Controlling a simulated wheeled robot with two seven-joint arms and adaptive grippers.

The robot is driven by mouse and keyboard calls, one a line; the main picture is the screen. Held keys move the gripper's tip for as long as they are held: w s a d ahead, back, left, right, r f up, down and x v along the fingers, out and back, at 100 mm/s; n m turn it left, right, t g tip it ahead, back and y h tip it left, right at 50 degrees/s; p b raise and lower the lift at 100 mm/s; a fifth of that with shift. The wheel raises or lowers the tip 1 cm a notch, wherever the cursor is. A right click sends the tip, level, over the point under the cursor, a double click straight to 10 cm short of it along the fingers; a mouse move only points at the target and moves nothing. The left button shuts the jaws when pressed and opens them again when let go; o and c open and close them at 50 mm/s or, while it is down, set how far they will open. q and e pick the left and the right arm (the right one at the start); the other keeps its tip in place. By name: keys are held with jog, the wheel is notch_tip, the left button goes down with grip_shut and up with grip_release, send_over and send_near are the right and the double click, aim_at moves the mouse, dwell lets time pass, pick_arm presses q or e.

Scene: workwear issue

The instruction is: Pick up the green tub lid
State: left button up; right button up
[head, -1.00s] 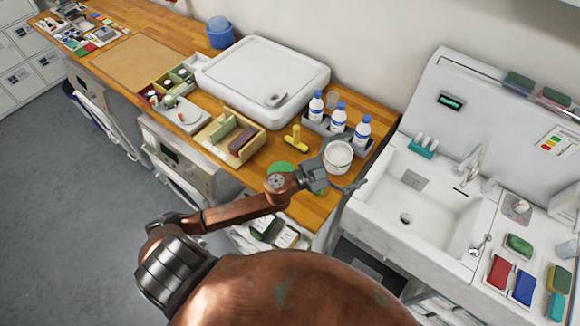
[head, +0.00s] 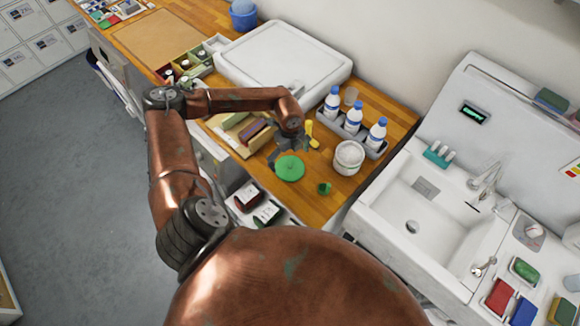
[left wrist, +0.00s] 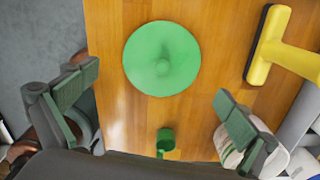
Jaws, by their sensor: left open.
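The green tub lid (head: 289,168) is a flat round disc with a small raised centre, lying on the wooden counter near its front edge. In the left wrist view the lid (left wrist: 162,58) lies ahead of and between my fingers, not touched by them. My left gripper (head: 290,150) is above the counter at the lid's far side in the head view. Its fingers (left wrist: 155,103) are wide apart with green pads and nothing between them. The white tub (head: 348,158) stands open to the right of the lid. My right gripper is not in view.
A small green cup or scoop (head: 324,188) is right of the lid. A yellow scraper-like tool (head: 311,135) lies behind it. A grey caddy (head: 371,150) holds blue-capped bottles. A wooden divided box (head: 229,141) stands left. The sink (head: 412,220) is at right.

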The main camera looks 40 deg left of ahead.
aim_at(290, 166)
pick_arm(q)
jog(key=f, duration=0.2)
jog(key=f+p, duration=0.1)
jog(key=f, duration=0.1)
jog(key=shift+w+d+f, duration=0.1)
jog(key=shift+d+f, duration=0.1)
jog(key=shift+f+p, duration=0.3)
jog(key=shift+f, duration=0.15)
jog(key=c, duration=1.4)
jog(key=shift+c, duration=0.2)
